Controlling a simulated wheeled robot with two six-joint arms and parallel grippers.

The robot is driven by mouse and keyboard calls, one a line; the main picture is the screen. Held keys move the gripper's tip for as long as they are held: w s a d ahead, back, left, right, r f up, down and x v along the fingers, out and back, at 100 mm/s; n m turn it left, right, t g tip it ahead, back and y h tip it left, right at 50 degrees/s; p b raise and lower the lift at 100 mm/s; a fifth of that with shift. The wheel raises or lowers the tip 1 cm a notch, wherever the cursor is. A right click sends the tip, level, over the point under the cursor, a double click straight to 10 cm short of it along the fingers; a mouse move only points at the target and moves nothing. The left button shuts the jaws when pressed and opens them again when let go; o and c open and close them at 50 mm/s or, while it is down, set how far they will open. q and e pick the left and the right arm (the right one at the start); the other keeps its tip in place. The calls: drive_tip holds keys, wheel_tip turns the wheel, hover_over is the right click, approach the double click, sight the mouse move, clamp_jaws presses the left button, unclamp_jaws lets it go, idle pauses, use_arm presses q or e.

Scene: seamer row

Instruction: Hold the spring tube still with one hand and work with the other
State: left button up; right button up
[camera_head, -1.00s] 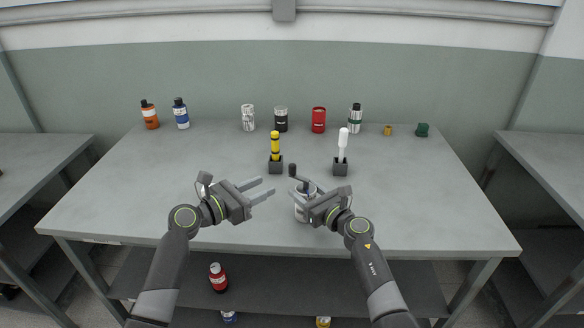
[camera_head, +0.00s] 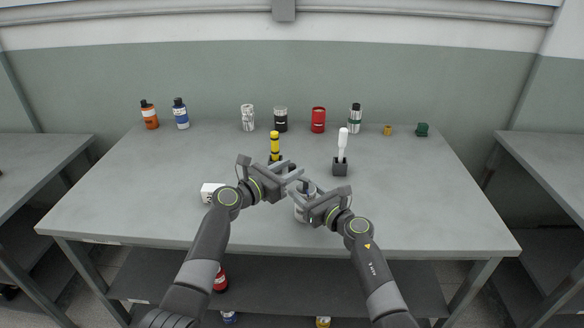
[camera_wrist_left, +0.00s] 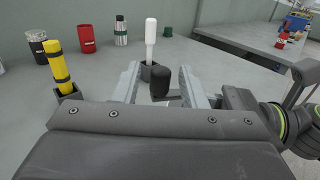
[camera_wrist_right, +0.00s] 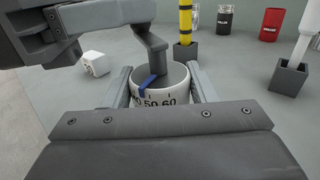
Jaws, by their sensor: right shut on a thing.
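The spring tube, as I take it, is a white round drum (camera_head: 299,214) with a black number scale, near the front middle of the table. In the right wrist view the drum (camera_wrist_right: 172,100) stands between my right fingers, with a blue pointer (camera_wrist_right: 150,84) and a grey crank arm (camera_wrist_right: 152,58) on top. My right gripper (camera_wrist_right: 163,92) is shut on the drum's sides. My left gripper (camera_head: 295,171) is open above the drum. In the left wrist view the crank's black knob (camera_wrist_left: 168,84) shows between the open fingers; contact cannot be told.
A yellow-black stick in a dark block (camera_head: 275,146) and a white-handled tool in another block (camera_head: 342,150) stand behind the grippers. A white cube (camera_head: 208,192) lies to the left. Bottles and cans, including a red can (camera_head: 318,120), line the back.

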sight(289, 167)
use_arm(q)
drive_tip(key=shift+w+d, duration=0.5)
drive_tip(key=shift+w, duration=0.05)
clamp_jaws()
drive_tip(key=shift+w+d+f+m+g+h, duration=0.1)
drive_tip(key=shift+w+d+m+g+h, duration=0.1)
drive_tip(key=shift+m+g+h, duration=0.55)
drive_tip(key=shift+w+d+f+m+g+h, duration=0.1)
drive_tip(key=shift+w+m+g+h, duration=0.1)
drive_tip(key=shift+m+g+h, duration=0.5)
drive_tip(key=shift+w+d+m+g+h, duration=0.1)
drive_tip(key=shift+m+g+h, duration=0.15)
drive_tip(key=shift+g, duration=0.35)
drive_tip(key=shift+w+d+m+g+h, duration=0.1)
drive_tip(key=shift+m+g, duration=0.2)
drive_tip(key=shift+g, duration=0.25)
drive_tip(key=shift+m+g+h, duration=0.3)
unclamp_jaws()
drive_tip(key=shift+r, duration=0.1)
